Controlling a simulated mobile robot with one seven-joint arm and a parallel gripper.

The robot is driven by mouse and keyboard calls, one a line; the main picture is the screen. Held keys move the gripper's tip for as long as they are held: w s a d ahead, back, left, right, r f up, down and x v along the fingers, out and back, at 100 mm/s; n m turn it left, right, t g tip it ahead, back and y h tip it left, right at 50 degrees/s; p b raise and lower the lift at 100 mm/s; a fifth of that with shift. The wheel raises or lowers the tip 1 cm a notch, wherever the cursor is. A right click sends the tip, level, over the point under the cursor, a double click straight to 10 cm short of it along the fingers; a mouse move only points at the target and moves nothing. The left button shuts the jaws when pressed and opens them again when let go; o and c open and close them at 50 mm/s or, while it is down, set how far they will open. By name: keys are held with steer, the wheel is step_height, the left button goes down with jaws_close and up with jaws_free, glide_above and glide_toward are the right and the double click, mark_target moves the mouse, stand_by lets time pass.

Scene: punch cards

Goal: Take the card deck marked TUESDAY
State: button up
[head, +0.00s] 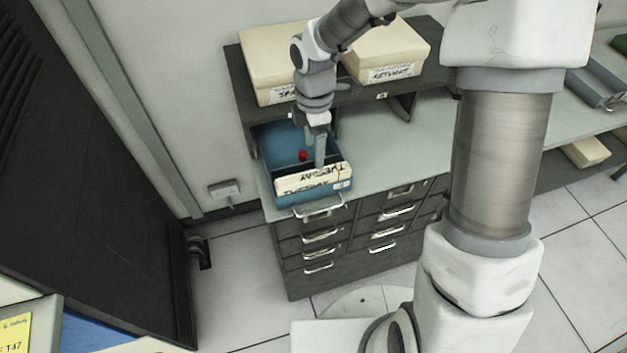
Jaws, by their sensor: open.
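The card deck marked TUESDAY (300,183) is a cream block with dark lettering. It lies at the front end of a blue open-topped tray (283,203) on top of the grey cabinet. My gripper (320,160) points down into the tray, at the deck's back edge. It is open. I cannot tell whether its fingers are around the deck or only behind it, and the fingertips are partly hidden. A small red thing (303,155) is in the tray, left of my gripper.
A dark shelf (243,85) over the cabinet carries two cream boxes with labels, one left (262,60) and one right (400,50). The cabinet (325,270) has several handled drawers. The cabinet top (385,145) right of the tray is clear. A dark panel (90,190) stands at left.

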mark_target(313, 174)
step_height(313, 174, down, 10)
steer(key=shift+a+r+p, duration=0.15)
steer(key=shift+r+p, duration=0.1)
steer(key=shift+p, duration=0.2)
steer(key=shift+c, duration=0.3)
jaws_close()
steer(key=shift+r, duration=0.1)
